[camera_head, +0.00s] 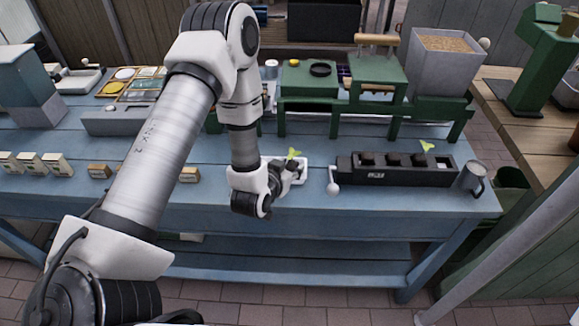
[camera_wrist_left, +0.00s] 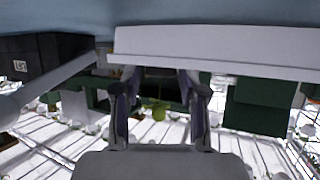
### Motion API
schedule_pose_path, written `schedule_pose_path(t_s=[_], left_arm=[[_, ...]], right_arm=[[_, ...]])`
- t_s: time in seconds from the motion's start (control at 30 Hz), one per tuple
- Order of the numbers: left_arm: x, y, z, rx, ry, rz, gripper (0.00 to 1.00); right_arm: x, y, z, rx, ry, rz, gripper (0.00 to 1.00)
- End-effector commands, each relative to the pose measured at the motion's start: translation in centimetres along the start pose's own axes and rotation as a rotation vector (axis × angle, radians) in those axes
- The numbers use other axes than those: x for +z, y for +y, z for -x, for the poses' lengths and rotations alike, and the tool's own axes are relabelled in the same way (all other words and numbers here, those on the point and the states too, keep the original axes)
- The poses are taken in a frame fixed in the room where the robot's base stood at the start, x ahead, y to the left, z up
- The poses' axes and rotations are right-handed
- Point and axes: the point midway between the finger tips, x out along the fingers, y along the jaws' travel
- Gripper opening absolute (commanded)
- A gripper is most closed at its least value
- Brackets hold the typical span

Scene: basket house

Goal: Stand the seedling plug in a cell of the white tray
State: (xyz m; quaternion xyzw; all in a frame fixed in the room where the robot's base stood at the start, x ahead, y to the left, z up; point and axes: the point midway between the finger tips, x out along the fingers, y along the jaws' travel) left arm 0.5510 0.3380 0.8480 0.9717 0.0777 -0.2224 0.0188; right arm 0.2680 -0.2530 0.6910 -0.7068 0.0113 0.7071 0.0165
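A seedling with pale green leaves (camera_head: 293,153) shows at the tips of my left gripper (camera_head: 291,174), over the small white tray (camera_head: 303,163). In the left wrist view the leaves (camera_wrist_left: 158,112) and a dark plug (camera_wrist_left: 160,88) sit between the two fingers (camera_wrist_left: 160,95), which appear closed against the plug's sides. The white tray's wall (camera_wrist_left: 220,50) crosses the upper part of that view, close beyond the fingertips. The gripper hides much of the tray, so its cells and the plug's bottom cannot be made out. My right gripper is not in view.
Right of the white tray stands a black plug box (camera_head: 400,178) with a white ball-ended lever (camera_head: 333,188), several dark plugs and another seedling (camera_head: 427,146). A grey metal mug (camera_head: 472,178) stands at its right. Green stands (camera_head: 310,90) line the back of the blue table (camera_head: 330,208).

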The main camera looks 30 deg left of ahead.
Motion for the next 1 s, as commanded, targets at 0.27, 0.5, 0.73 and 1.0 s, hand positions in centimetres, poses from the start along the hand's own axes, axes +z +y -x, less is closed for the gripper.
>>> schedule_pose_path(t_s=[0.27, 0.5, 0.73, 1.0], left_arm=[[-0.6, 0.0, 0.2, 0.0, 0.001, 0.0, 0.42], [-0.1, 0.0, 4.7, 0.001, -0.003, 0.002, 0.42], [-1.3, 0.0, 10.4, 0.0, -0.006, -0.003, 0.42], [-0.3, 0.1, 12.2, 0.003, -0.012, -0.001, 0.42]], right_arm=[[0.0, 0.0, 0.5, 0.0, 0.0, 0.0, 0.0], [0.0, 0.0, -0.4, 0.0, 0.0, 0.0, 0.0], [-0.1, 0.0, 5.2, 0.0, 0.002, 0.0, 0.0], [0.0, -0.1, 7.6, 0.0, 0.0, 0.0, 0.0]])
